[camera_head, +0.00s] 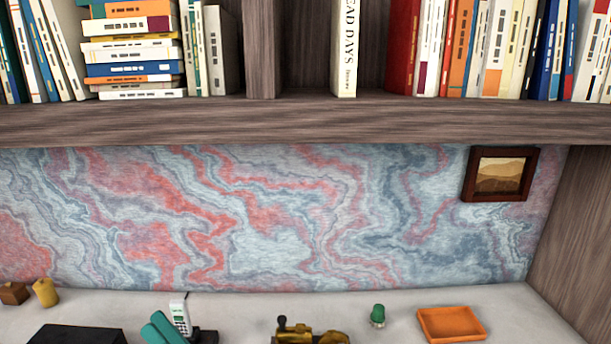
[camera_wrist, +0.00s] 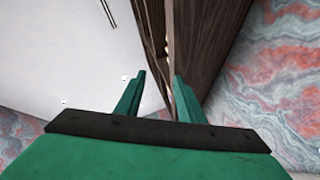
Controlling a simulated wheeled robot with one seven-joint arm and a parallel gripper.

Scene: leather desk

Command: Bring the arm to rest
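My gripper (camera_head: 156,319) shows as two teal fingers at the bottom edge of the head view, left of the middle. They appear in front of the desk (camera_head: 240,308), beside a white phone (camera_head: 180,313). In the wrist view my gripper (camera_wrist: 159,80) has its two green fingers apart, with nothing between them. It points upward, toward a white ceiling and a dark wooden shelf. The rest of my arm is out of the head view. Whether the fingers touch anything on the desk cannot be told.
A wooden bookshelf (camera_head: 300,122) with several books overhangs the desk. On the desk stand a black box (camera_head: 75,336), a yellow piece (camera_head: 45,292), a brass object (camera_head: 312,338), a green knob-like item (camera_head: 377,315) and an orange tray (camera_head: 450,337). A framed picture (camera_head: 500,174) hangs right.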

